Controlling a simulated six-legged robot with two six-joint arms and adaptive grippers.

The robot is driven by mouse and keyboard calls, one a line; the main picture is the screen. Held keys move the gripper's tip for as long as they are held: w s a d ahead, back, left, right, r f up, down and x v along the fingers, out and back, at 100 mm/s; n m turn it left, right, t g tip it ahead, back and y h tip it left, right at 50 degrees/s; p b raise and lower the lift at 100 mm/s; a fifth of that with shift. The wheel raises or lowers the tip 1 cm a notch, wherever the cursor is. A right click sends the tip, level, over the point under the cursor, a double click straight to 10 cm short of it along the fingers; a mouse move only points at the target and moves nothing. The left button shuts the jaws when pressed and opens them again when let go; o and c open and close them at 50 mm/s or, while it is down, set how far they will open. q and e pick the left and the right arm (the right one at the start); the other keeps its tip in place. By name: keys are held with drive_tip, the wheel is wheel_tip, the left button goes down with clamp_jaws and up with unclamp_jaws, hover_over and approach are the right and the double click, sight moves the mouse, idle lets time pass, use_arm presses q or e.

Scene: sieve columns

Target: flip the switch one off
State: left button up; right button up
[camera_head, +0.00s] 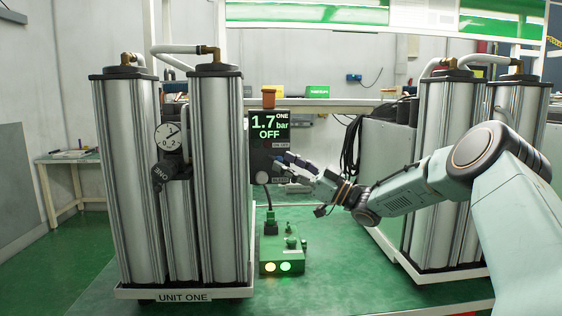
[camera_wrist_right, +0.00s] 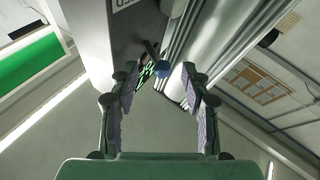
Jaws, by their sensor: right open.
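The switch's control box (camera_head: 257,160) stands right of the twin columns marked UNIT ONE. Its screen (camera_head: 268,126) reads 1.7 bar OFF, ONE, and a small ON/OFF label sits below it. My right gripper (camera_head: 282,167) is in front of the box's lower face, with its fingers apart and empty, and it covers part of that face. My left gripper is not in view.
UNIT ONE's columns (camera_head: 214,170) carry a round gauge (camera_head: 168,136) and a black handle (camera_head: 170,172). A green box (camera_head: 282,255) with yellow and green lamps stands below my gripper. More columns (camera_head: 436,130) stand at right behind my arm. The green bench top is clear in front.

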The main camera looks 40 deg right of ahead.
drive_tip(key=shift+v, duration=2.7)
drive_tip(key=shift+f, duration=0.1)
